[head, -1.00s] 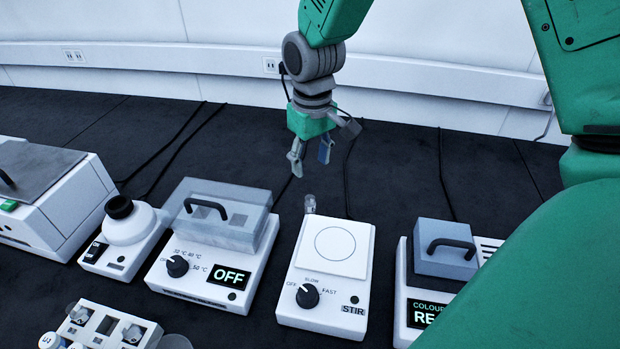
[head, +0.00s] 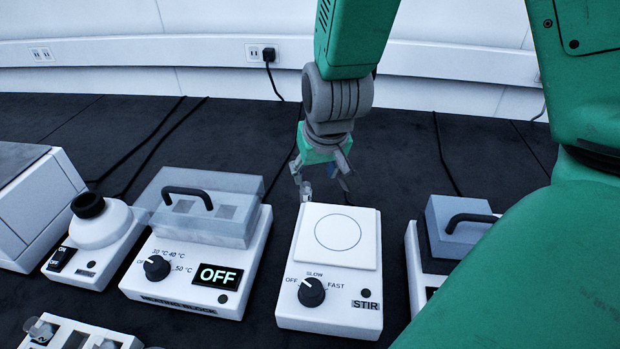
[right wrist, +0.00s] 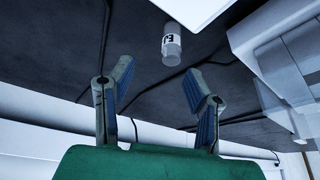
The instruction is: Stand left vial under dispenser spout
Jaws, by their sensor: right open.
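A small clear vial (head: 306,189) with a white label is on the dark bench just behind the stirrer, partly hidden by my right gripper's finger. It also shows in the right wrist view (right wrist: 171,46), just beyond the fingertips, with dark lettering on its label. My right gripper (head: 323,190) points down behind the stirrer, close to the vial. In the right wrist view its two fingers (right wrist: 157,76) are spread, with nothing between them. I see no dispenser spout in these frames. My left gripper is not in view.
The white stirrer (head: 333,285) stands just in front of the vial. A heating block marked OFF (head: 190,284) and a small round-topped device (head: 95,235) stand left. A grey-lidded device (head: 452,232) stands right. A rack (head: 75,338) sits front left. Cables cross the back bench.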

